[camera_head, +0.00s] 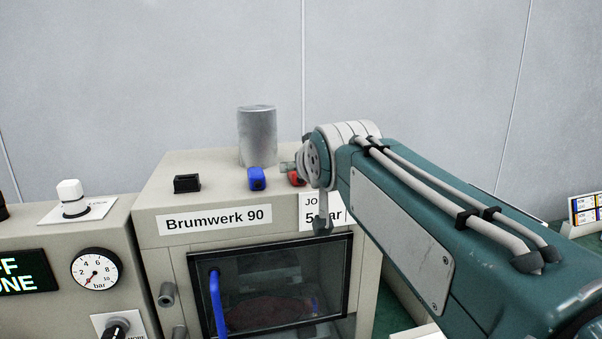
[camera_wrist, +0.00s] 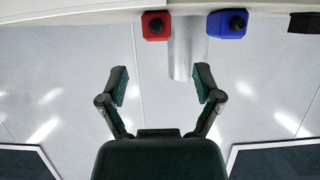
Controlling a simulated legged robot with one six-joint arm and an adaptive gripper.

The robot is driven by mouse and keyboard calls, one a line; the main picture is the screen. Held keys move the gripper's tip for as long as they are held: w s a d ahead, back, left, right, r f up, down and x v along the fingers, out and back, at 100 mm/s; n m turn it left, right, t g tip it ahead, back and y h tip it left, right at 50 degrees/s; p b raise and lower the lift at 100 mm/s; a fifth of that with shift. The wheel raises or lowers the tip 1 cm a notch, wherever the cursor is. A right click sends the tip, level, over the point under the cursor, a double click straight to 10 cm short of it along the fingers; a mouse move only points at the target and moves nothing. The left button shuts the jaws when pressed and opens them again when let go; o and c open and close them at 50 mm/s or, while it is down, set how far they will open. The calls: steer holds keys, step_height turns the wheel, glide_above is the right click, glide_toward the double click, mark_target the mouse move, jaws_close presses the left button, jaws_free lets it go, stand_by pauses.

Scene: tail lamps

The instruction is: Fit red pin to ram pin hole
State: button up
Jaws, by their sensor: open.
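A red block-shaped piece, likely the red pin (camera_head: 296,179), sits on top of the beige press housing, partly hidden by my arm. In the wrist view the red piece (camera_wrist: 155,25) has a dark round centre and lies at the top, beyond my fingertips. My gripper (camera_wrist: 161,84) is open and empty, its two dark green fingers apart from the red piece. A grey metal cylinder (camera_head: 257,136) stands on the housing behind; it may be the ram. No pin hole can be made out.
A similar blue piece (camera_head: 257,179) stands left of the red one, and a black holder (camera_head: 187,183) further left. The housing (camera_head: 168,262) has a windowed door with a blue handle (camera_head: 217,304). A gauge (camera_head: 96,270) and white knob (camera_head: 72,197) are at left.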

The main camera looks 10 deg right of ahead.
mark_target(294, 172)
steer(key=w, duration=0.1)
steer(key=w+a+f, duration=0.1)
steer(key=shift+w+a+f, duration=0.1)
steer(key=shift+w+a, duration=0.2)
steer(key=w+d, duration=0.1)
steer(key=w+d+f, duration=0.1)
steer(key=w, duration=0.1)
steer(key=w+d+f, duration=0.1)
steer(key=shift+w+f, duration=0.25)
steer(key=shift+w+a, duration=0.15)
steer(key=shift+w, duration=0.1)
steer(key=shift+w+a+f, duration=0.1)
steer(key=shift+a, duration=0.8)
steer(key=shift+d, duration=0.25)
steer(key=c, duration=1)
steer(key=shift+d, duration=0.45)
jaws_close()
